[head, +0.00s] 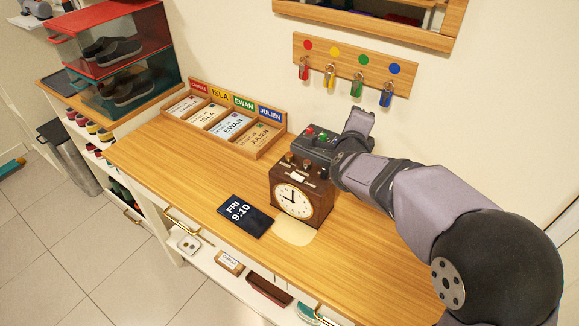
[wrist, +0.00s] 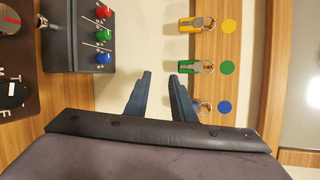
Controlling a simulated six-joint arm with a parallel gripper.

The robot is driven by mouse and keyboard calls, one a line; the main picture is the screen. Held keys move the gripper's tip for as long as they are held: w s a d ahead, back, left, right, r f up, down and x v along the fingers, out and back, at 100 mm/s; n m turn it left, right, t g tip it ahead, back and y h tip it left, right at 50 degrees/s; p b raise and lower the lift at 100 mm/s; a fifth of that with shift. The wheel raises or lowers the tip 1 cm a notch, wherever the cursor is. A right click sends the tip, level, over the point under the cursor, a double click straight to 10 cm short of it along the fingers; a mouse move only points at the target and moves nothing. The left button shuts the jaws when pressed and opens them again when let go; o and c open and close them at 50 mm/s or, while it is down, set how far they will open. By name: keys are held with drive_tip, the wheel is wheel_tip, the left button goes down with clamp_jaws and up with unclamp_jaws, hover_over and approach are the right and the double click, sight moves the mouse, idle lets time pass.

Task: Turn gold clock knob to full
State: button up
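The clock (head: 303,194) is a dark brown box with a round white dial, standing upright on the wooden counter. Small gold-brown knobs (head: 290,157) stand on its top in the head view; which way they are turned is too small to tell. The wrist view shows only part of a dark brown surface, probably the clock's top (wrist: 20,60), cut off at the left edge. My gripper (head: 358,122) is behind and to the right of the clock, near the wall, apart from the knobs. In the wrist view my gripper (wrist: 160,76) is open, with nothing between its fingers.
A dark grey box (head: 306,144) with red, green and blue knobs stands right behind the clock. Keys hang on a wall rack (head: 345,66) above. A name-card tray (head: 262,150) is left of the box. A dark date card (head: 245,216) lies in front. The left counter is clear.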

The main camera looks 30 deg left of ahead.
sight(287, 157)
drive_tip(key=s+a+f+m+t+h+b, duration=0.1)
drive_tip(key=s+a+m+b, duration=0.1)
drive_tip(key=s+a+m, duration=0.2)
drive_tip(key=s+a+f+m+t+h+b, duration=0.1)
drive_tip(key=s+a+m+h, duration=0.1)
drive_tip(key=m, duration=0.5)
drive_tip(key=s+a+f+m+t+h+b, duration=0.2)
drive_tip(key=s+a+m, duration=0.3)
drive_tip(key=s, duration=0.2)
drive_tip(key=shift+a+f+b, duration=0.1)
drive_tip(key=shift+a+b, duration=0.2)
drive_tip(key=s+f+m+h+b, duration=0.1)
drive_tip(key=s+f+m+h, duration=0.2)
drive_tip(key=s+m, duration=0.3)
drive_tip(key=shift+n, duration=0.4)
drive_tip(key=shift+w+d+p, duration=0.2)
drive_tip(key=shift+w+p, duration=0.15)
drive_tip(key=shift+w, duration=0.75)
drive_tip(key=shift+w+d+p, duration=0.25)
drive_tip(key=shift+w+p, duration=0.05)
drive_tip(key=shift+w, duration=0.75)
drive_tip(key=shift+w+d+p, duration=0.2)
drive_tip(key=shift+w+p, duration=0.15)
drive_tip(key=shift+w, duration=0.75)
drive_tip(key=shift+c, duration=0.3)
clamp_jaws()
